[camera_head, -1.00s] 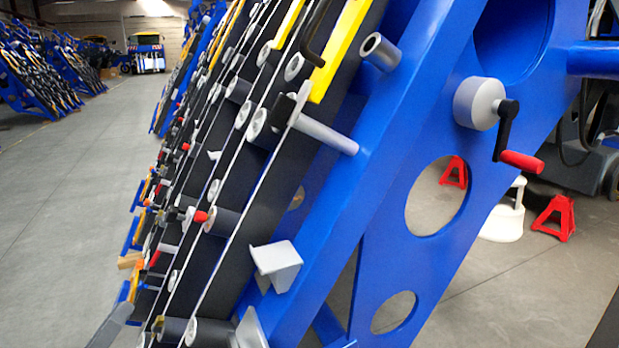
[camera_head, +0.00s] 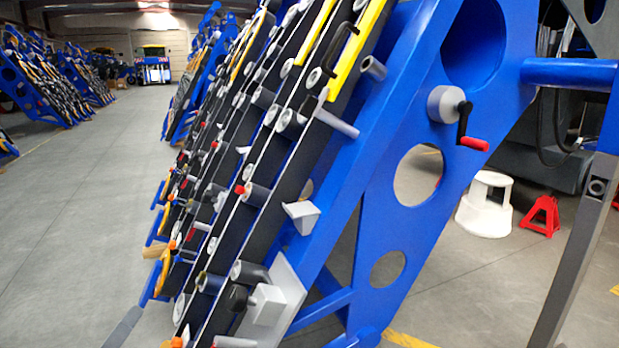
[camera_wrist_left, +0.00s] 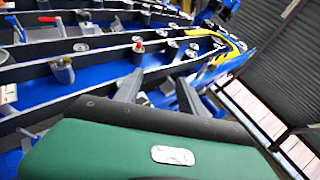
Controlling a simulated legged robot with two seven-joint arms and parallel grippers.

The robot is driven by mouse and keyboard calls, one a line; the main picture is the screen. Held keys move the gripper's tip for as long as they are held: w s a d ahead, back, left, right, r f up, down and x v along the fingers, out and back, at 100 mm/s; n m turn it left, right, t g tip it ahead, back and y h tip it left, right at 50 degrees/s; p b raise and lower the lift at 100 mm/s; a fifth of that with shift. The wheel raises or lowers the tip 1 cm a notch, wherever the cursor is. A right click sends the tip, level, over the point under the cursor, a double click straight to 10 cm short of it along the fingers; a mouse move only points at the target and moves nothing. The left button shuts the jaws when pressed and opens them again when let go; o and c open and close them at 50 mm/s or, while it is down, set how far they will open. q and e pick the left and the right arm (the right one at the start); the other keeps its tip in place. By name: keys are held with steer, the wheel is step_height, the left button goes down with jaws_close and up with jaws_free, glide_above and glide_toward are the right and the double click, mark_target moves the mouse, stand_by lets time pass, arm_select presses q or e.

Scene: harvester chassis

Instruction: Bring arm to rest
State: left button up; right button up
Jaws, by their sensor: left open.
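My left gripper (camera_wrist_left: 160,92) shows in the left wrist view as two dark fingers standing apart, with nothing visible between them. Beyond the fingers is the harvester chassis, with dark rails and blue panels (camera_wrist_left: 85,95). A green padded part (camera_wrist_left: 110,152) with a small pale plate fills the bottom of that view. In the head view, the blue chassis side plate (camera_head: 385,165) leans across the middle, and I cannot clearly make out either gripper there. My right gripper is in neither view.
A white step stool (camera_head: 486,207) and a red stand (camera_head: 541,215) are on the floor to the right. A grey post (camera_head: 575,255) rises at the far right. The aisle at left is open.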

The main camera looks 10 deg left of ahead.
arm_select(q)
steer(key=w+d+f+n+g+y+p, duration=0.1)
steer(key=w+f+n+g+y, duration=0.3)
steer(key=w+f+n, duration=0.4)
steer(key=s+d+f+n+g+y+p, duration=0.1)
steer(key=d+f+n+g+y, duration=0.1)
steer(key=d+f+n+g, duration=0.6)
steer(key=s+d+f+n+g+h+p, duration=0.1)
steer(key=s+d+f+n+g, duration=0.35)
steer(key=s+n, duration=0.35)
steer(key=s+d+f+n+g+p, duration=0.1)
steer(key=s+d+f+n+g, duration=0.2)
steer(key=s+d+n, duration=0.45)
step_height(320, 180, up, 38)
steer(key=s+a+m+p, duration=0.1)
steer(key=m+p, duration=0.1)
steer(key=p, duration=3.6)
steer(key=shift+a, duration=0.4)
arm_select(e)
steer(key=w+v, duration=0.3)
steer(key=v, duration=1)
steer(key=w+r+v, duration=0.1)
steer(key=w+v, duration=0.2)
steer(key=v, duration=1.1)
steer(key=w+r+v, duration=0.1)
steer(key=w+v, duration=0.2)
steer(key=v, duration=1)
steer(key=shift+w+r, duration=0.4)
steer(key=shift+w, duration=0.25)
